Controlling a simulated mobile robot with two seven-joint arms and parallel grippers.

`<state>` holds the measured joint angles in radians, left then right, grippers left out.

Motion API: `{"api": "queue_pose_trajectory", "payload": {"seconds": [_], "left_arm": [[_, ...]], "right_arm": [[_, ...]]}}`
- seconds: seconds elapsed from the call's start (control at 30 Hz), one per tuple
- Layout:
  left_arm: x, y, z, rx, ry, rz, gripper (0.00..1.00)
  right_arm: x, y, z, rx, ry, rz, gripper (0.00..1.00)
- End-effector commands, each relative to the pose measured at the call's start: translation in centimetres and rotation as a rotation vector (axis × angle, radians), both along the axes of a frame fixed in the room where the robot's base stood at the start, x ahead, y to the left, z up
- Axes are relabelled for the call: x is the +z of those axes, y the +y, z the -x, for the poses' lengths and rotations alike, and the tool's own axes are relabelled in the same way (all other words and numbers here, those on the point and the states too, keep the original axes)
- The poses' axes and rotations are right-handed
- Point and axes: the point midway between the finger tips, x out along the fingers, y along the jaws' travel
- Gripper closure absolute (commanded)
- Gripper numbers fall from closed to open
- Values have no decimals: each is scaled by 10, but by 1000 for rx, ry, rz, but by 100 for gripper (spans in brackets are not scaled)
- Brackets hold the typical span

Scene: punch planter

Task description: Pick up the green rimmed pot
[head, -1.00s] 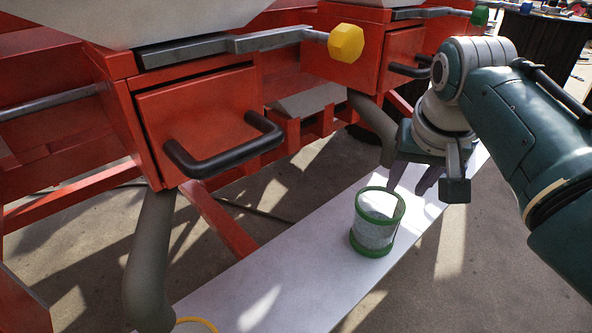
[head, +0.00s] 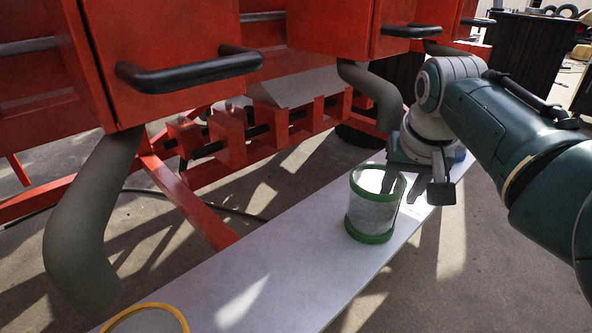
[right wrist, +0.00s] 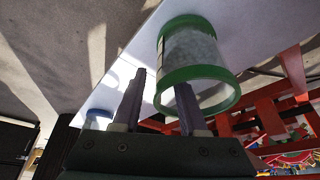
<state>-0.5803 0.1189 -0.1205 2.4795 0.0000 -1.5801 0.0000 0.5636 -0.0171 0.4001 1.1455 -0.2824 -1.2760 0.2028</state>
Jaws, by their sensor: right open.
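The green-rimmed pot (head: 372,213) stands upright on the white plank in the head view, a pale grey cylinder with green rings at top and bottom. It shows large in the right wrist view (right wrist: 192,48), above and right of the fingers. My right gripper (head: 401,187) is low, just behind and right of the pot, which partly hides its fingers. My left gripper is not in view.
The white plank (head: 262,262) runs diagonally, with a yellow-rimmed pot (head: 150,318) partly cut off at the lower left. Red machinery (head: 170,50) with black handles stands behind. Thick grey-brown tubes (head: 85,215) hang down near the plank. Bare plank lies left of the green-rimmed pot.

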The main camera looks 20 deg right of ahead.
Motion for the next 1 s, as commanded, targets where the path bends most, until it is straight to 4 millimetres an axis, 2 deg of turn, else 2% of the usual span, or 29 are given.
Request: {"api": "queue_pose_trajectory", "payload": {"seconds": [0.13, 0.5, 1.0], "left_arm": [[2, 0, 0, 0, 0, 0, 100], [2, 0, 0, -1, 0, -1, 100], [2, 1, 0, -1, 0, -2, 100]], "right_arm": [[2, 0, 0, 0, 0, 0, 58], [2, 0, 0, 0, 0, 1, 100], [1, 0, 0, 0, 1, 0, 100]]}}
